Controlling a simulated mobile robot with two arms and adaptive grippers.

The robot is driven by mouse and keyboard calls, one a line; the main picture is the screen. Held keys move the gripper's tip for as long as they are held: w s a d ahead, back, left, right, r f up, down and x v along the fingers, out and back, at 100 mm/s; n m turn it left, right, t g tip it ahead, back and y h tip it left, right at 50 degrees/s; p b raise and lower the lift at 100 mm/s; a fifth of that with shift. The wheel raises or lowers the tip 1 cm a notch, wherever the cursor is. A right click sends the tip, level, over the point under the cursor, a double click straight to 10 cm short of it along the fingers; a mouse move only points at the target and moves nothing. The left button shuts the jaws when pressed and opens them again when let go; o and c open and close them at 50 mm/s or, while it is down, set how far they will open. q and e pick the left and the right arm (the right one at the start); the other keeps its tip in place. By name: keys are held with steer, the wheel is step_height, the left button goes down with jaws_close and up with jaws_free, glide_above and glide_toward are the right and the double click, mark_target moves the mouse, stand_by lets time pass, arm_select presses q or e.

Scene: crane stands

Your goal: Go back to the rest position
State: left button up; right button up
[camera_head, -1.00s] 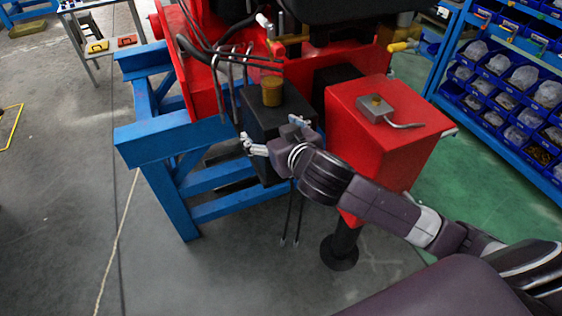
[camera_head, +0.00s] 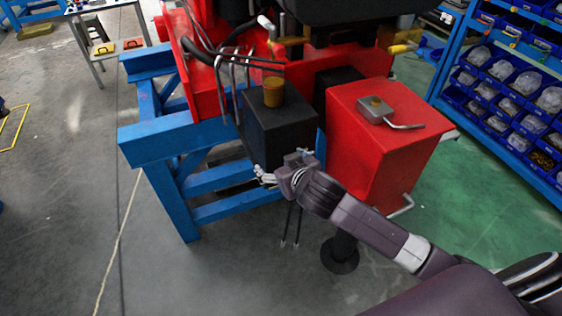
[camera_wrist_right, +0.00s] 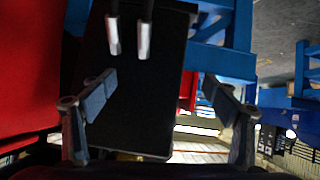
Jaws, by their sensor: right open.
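My right gripper (camera_head: 283,167) is in front of the lower part of the black box (camera_head: 278,130) on the crane stand. It is open, and I see nothing between its fingers. In the right wrist view the two fingers of the right gripper (camera_wrist_right: 157,98) stand apart, with the black box (camera_wrist_right: 135,100) behind them. Two dark rods with light metal ends (camera_wrist_right: 129,38) show at the top of that view. My left gripper is not in view.
The blue stand frame (camera_head: 155,140) is left of the gripper. A red box (camera_head: 375,150) with a lever on top stands close to its right. Blue shelves with bins (camera_head: 500,90) are at the right. Grey floor (camera_head: 75,230) is clear at the lower left.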

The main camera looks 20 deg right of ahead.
steer(key=s+f+g, duration=0.3)
steer(key=s+f, duration=0.1)
steer(key=s, duration=0.6)
steer(key=s+f+g, duration=0.2)
steer(key=s+f, duration=0.2)
steer(key=s, duration=0.7)
steer(key=s+f+g, duration=0.3)
steer(key=s+f, duration=0.2)
steer(key=s, duration=0.5)
step_height(320, 180, down, 28)
steer(key=s+g+b, duration=0.1)
steer(key=s+b, duration=0.1)
steer(key=s+d+f+n+g+b, duration=0.1)
steer(key=s+d+f+b, duration=0.1)
steer(key=s+f, duration=1.5)
steer(key=shift+d+g, duration=0.3)
steer(key=shift+d, duration=0.1)
